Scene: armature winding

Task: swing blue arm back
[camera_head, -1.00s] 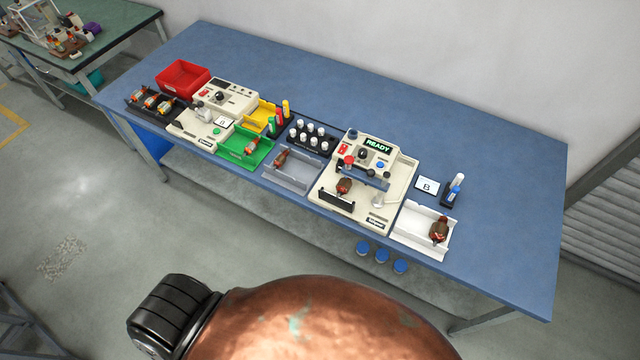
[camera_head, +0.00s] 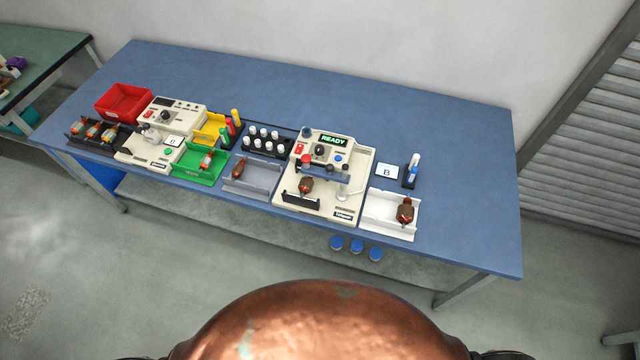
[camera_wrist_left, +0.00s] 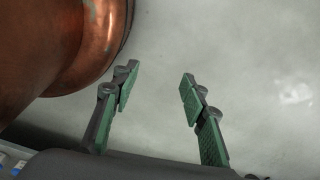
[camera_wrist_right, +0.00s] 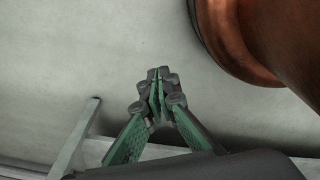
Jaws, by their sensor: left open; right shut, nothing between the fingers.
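The winding machine (camera_head: 355,185) stands right of the middle of the blue bench, its panel display (camera_head: 334,140) lit READY. Its blue-grey arm (camera_head: 325,172) lies across the machine below the panel, with a red knob at its left end. A copper-wound armature (camera_head: 306,185) sits just below the arm. In the left wrist view my left gripper (camera_wrist_left: 157,82) is open and empty over bare floor. In the right wrist view my right gripper (camera_wrist_right: 155,75) is shut with nothing in it. Neither gripper shows in the head view; both are away from the machine.
A white tray (camera_head: 378,222) with an armature is right of the machine; a grey tray (camera_head: 262,184) is left. A card marked B (camera_head: 388,171), a blue bottle holder (camera_head: 409,181), a green tray (camera_head: 190,175) and a red bin (camera_head: 122,106) also stand there. The bench's back is clear.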

